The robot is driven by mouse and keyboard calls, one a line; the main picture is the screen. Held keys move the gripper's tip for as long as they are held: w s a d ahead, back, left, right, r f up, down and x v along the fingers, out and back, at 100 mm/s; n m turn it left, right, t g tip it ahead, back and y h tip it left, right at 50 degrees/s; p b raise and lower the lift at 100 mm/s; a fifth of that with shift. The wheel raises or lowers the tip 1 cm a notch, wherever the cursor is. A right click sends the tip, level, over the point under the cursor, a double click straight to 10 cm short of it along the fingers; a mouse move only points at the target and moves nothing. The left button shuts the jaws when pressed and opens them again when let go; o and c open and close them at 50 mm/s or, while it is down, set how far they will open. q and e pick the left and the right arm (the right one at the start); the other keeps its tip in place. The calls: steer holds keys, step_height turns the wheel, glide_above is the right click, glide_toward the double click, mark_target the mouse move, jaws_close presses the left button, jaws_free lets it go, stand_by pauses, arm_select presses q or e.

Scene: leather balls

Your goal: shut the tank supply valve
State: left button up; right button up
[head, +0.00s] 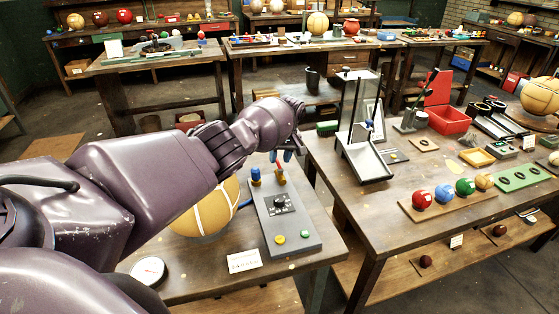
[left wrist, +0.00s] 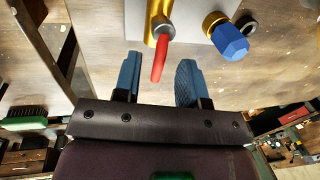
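A grey panel (head: 285,222) lies on the near table, with a dial, a green button and a yellow button. At its far end stand a brass valve with a red lever (head: 280,176) and a fitting with a blue knob (head: 256,174). No readable label shows which is the tank supply valve. My left gripper (head: 284,156) is at the red lever. In the left wrist view its blue fingers (left wrist: 158,80) are apart, with the red lever (left wrist: 158,62) reaching between them, no contact visible. The blue knob (left wrist: 231,42) is outside the right finger. My right gripper is out of view.
A striped ball (head: 205,210) sits left of the panel, partly behind my arm. A round gauge (head: 148,270) and a white label card (head: 244,261) lie in front. The right table (head: 385,205) holds a mirror stand (head: 362,150) and several small balls.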

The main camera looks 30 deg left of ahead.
arm_select(q)
steer(key=shift+a+f, duration=0.1)
steer(key=shift+f, duration=0.45)
jaws_close()
